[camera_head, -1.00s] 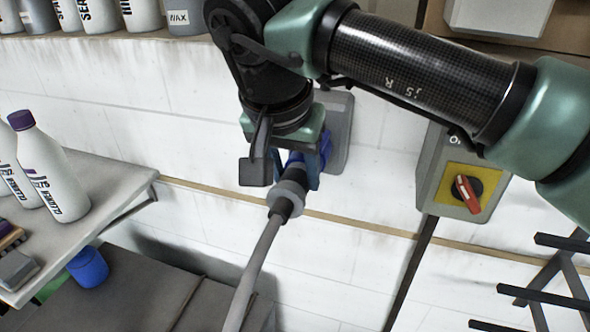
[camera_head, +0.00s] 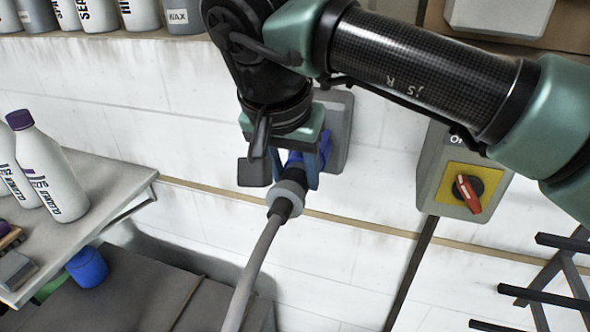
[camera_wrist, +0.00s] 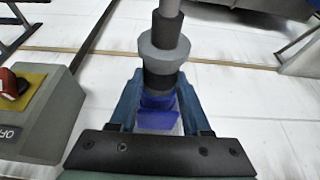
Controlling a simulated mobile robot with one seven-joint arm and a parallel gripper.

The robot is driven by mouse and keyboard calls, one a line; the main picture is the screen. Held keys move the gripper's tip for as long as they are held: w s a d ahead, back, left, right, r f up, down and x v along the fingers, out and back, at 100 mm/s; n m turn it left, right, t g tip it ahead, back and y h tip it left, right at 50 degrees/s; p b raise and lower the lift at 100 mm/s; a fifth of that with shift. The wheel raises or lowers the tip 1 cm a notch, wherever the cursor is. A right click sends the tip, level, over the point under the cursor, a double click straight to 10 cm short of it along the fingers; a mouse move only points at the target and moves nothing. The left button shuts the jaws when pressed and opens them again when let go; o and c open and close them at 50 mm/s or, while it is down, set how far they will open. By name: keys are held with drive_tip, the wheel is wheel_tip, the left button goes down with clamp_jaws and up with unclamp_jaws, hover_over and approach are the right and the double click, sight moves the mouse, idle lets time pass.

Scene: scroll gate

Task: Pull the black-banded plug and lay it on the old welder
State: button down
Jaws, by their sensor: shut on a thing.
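The plug (camera_head: 289,190) has a grey collar and black parts, with a thick grey cable (camera_head: 254,265) hanging down from it. Its far end meets a blue socket (camera_head: 325,148) on a grey wall box (camera_head: 340,112). I cannot tell whether it is fully seated. My gripper (camera_head: 298,172) is shut on the plug from above. In the wrist view, the blue fingers lie on both sides of the plug's black band (camera_wrist: 159,79), with a blue part below it. A dark grey box top (camera_head: 140,290) is at lower left; I cannot tell whether it is the old welder.
A grey switch box (camera_head: 432,185) with a red knob is on the wall to the right. Dark rack bars (camera_head: 545,292) are at lower right. A shelf (camera_head: 105,185) with white bottles and a blue cup (camera_head: 88,267) are at left. More bottles line the top left.

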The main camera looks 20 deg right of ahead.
sight(283, 200)
drive_tip(key=shift+s+a, duration=0.15)
drive_tip(key=shift+s+a+r, duration=0.1)
drive_tip(key=shift+s+a, duration=0.05)
drive_tip(key=shift+s, duration=0.05)
idle(0.4)
drive_tip(key=shift+s+a+b, duration=0.45)
drive_tip(key=shift+s+a, duration=0.1)
drive_tip(key=shift+s, duration=0.3)
drive_tip(key=shift+s+a+b, duration=0.45)
drive_tip(key=shift+s+a, duration=0.1)
drive_tip(key=shift+s, duration=0.3)
